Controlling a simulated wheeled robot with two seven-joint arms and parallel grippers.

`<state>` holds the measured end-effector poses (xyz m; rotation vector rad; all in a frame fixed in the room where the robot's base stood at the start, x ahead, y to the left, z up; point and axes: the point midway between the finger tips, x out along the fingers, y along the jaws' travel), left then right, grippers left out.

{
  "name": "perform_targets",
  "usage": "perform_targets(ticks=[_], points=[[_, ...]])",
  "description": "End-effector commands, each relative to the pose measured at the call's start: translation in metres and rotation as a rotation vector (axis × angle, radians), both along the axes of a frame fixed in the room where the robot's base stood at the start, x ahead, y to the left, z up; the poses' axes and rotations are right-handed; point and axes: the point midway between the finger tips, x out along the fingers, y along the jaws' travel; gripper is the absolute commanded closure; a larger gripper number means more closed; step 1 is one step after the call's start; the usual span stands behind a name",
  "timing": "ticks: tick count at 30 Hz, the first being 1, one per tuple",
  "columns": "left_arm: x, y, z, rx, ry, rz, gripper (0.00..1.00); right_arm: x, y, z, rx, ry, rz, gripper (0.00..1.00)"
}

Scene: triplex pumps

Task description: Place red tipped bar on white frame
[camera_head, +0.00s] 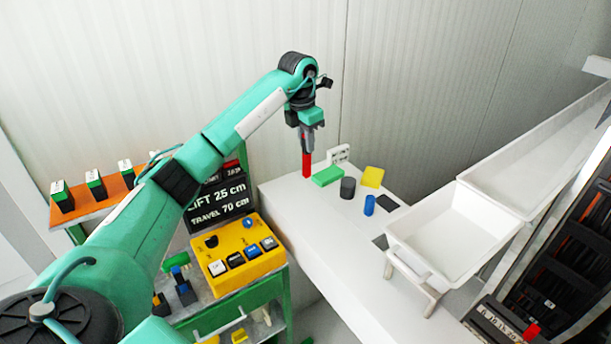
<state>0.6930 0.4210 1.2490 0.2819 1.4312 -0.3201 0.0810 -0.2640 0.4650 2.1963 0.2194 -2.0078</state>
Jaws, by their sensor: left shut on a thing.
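My left gripper (308,140) reaches in from the left and points down over the back left part of the white table (290,205). It is shut on the red tipped bar (306,165), which hangs upright below it with its red end down. I cannot tell whether the red end touches the table. A small white frame-like piece (339,153) with dark openings stands just right of the bar, near the wall. A larger white frame with legs (415,278) stands at the front of the white tray. My right gripper is out of view.
Green (327,176), yellow (372,177), dark grey (347,188) and blue (369,205) pieces lie right of the bar. A white tray (445,279) stands at right. A yellow button box (238,255) and black sign (222,198) are at left. The table's front middle is clear.

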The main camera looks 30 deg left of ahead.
Motion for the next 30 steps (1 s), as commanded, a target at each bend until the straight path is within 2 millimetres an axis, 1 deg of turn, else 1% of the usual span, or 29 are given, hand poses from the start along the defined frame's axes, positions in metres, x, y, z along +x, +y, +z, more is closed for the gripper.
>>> perform_targets(ticks=[1,3,9,12,20,24,26,30], points=[[-0.001,0.000,-0.007,-0.001,0.004,0.000,1.00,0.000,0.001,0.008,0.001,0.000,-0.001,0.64],[-0.001,-0.001,-0.022,-0.002,0.003,0.000,1.00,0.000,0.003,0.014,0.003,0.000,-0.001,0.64],[-0.001,-0.001,-0.061,-0.001,0.003,-0.001,1.00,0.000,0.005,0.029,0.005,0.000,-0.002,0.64],[0.000,0.000,-0.075,-0.002,0.001,0.001,1.00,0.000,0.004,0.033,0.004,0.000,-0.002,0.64],[0.000,-0.001,-0.093,-0.002,0.000,-0.001,1.00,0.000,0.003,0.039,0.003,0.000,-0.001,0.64],[0.000,-0.001,-0.112,-0.002,0.002,0.001,1.00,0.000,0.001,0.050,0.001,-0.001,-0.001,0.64],[0.000,-0.001,-0.119,-0.002,0.001,0.000,1.00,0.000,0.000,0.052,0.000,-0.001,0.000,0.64],[0.000,0.000,-0.123,0.000,-0.004,-0.001,1.00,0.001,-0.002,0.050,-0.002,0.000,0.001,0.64]])
